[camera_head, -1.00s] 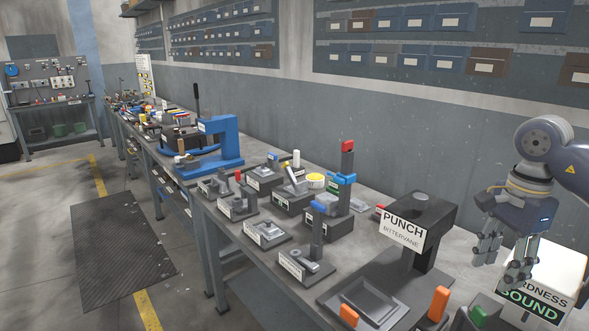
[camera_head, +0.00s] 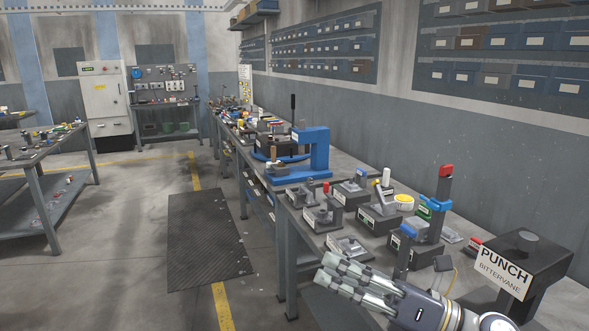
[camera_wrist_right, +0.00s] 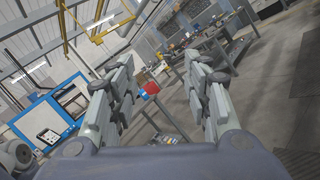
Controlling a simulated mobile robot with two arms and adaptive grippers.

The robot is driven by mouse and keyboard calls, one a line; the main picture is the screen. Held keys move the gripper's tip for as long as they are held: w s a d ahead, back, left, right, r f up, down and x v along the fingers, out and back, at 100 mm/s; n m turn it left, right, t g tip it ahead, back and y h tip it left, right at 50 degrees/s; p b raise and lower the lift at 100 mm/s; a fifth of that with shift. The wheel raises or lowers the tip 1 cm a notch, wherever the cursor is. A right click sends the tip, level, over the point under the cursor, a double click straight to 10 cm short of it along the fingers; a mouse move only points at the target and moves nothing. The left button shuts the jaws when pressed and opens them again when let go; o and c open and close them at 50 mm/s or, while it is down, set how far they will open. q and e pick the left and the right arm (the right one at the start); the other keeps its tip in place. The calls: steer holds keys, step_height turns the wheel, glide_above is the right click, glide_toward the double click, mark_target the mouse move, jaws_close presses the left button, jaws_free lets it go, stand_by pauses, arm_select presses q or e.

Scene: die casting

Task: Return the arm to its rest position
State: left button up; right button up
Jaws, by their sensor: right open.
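My right gripper (camera_head: 345,280) shows at the bottom of the head view, its fingers pointing left above the near edge of the long workbench (camera_head: 290,230). Its two fingers are apart with nothing between them. In the right wrist view the same gripper (camera_wrist_right: 163,95) has its fingers spread wide, with open room and distant floor between them. The gripper hides part of the bench front and some of the fixtures on it. My left gripper is not in view.
The black punch block (camera_head: 530,262) stands at the bench's right end, near my right arm. Small fixtures (camera_head: 347,247) and a blue press (camera_head: 318,150) line the bench. A dark mat (camera_head: 208,240) lies on open floor to the left. Another table (camera_head: 40,160) stands far left.

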steer(key=w+d+f+m+t+h, duration=0.2)
steer(key=d+f+m+t+h, duration=0.25)
steer(key=m, duration=0.65)
steer(key=w+d+f+m+t+h, duration=0.1)
steer(key=w+d+m+t+h, duration=0.15)
steer(key=m+t+h, duration=0.65)
steer(key=s+d+f+m+g+h, duration=0.2)
steer(key=d+f+m+g+h, duration=0.15)
steer(key=f+m, duration=0.3)
steer(key=s+d+f+m+g+h, duration=0.2)
steer(key=d+f+m+g, duration=0.15)
steer(key=f+m, duration=0.35)
steer(key=s+f+m+g, duration=0.7)
steer(key=s+f+g, duration=0.5)
steer(key=s+f, duration=0.95)
steer(key=s+f+g, duration=0.1)
steer(key=s+f, duration=0.1)
steer(key=f, duration=0.9)
steer(key=s+f, duration=0.2)
steer(key=f, duration=1)
steer(key=s+d+f+g, duration=0.1)
steer(key=s+d+f, duration=0.1)
steer(key=s+f, duration=1.4)
steer(key=shift+s+d+n, duration=0.2)
steer(key=shift+s+n, duration=0.1)
steer(key=shift+n, duration=0.15)
steer(key=shift+g, duration=0.25)
steer(key=shift+c, duration=0.6)
